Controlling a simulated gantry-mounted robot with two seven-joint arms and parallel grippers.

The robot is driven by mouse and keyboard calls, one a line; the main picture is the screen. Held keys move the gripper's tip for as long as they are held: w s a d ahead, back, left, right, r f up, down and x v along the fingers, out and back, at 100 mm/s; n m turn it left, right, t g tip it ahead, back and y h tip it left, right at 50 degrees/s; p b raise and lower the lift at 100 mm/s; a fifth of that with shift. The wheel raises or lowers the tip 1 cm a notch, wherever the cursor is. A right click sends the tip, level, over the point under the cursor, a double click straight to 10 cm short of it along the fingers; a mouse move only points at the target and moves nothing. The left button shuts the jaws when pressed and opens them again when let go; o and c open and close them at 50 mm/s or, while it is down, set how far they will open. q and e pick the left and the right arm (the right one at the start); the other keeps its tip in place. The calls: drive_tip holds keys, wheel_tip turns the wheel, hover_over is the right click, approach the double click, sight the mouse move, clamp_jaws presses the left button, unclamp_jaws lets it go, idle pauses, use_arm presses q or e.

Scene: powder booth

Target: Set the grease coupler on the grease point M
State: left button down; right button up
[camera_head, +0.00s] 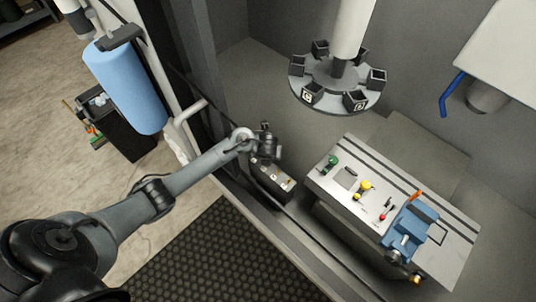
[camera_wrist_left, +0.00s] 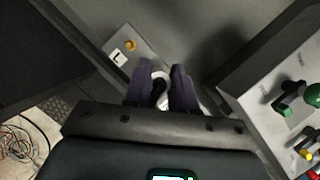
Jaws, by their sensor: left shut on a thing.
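My left gripper (camera_head: 268,152) is above a small light panel (camera_head: 281,181) on the booth's near sill. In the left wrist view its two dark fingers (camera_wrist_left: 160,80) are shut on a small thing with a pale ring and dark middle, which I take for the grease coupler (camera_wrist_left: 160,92). The fingers hide part of it. The panel (camera_wrist_left: 119,42) carries a label "L" beside an orange-yellow grease point (camera_wrist_left: 130,45). I cannot make out a label M; the gripper covers part of the panel. I cannot tell whether the coupler touches anything. My right gripper is not in view.
A slotted work table (camera_head: 330,190) stands right of the panel, with green, yellow and red-handled items and a blue vise (camera_head: 410,228). A round carousel with dark holders (camera_head: 335,85) hangs behind. A blue cylinder (camera_head: 125,85) stands at left.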

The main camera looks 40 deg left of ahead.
use_arm(q)
drive_tip(key=shift+f, duration=0.1)
drive_tip(key=shift+f+b, duration=0.5)
drive_tip(key=shift+f, duration=0.15)
drive_tip(key=c, duration=0.8)
unclamp_jaws()
drive_tip(key=shift+c, duration=0.2)
drive_tip(key=p+v, duration=0.4)
drive_tip(key=v, duration=0.6)
drive_tip(key=shift+r, duration=0.4)
